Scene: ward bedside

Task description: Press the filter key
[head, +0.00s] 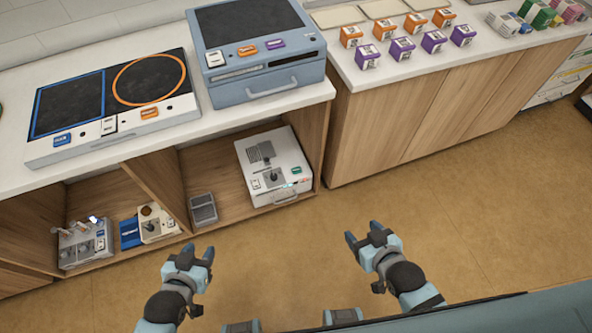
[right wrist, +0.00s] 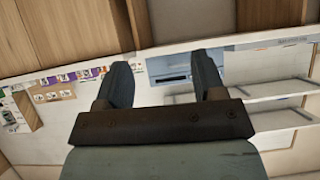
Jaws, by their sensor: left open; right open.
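No key that I can read as the filter key shows; the labels are too small. A white boxed device (head: 274,165) with a grille, a round knob and a small green key (head: 296,170) stands in the lower shelf bay. A blue-grey unit (head: 262,77) on the counter has white, orange and purple keys on its front. A two-zone plate (head: 112,103) beside it has blue, white and orange keys. My left gripper (head: 190,257) is open and empty, in front of the shelf. My right gripper (head: 363,236) is open, over the floor; its fingers show in the right wrist view (right wrist: 162,75), holding nothing.
Orange and purple boxes (head: 402,48) stand in rows on the right counter. A small dark grey box (head: 203,210) lies left of the white device. Small devices (head: 84,243) fill the left bay. Wooden dividers bound the bays. The floor (head: 460,220) is clear.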

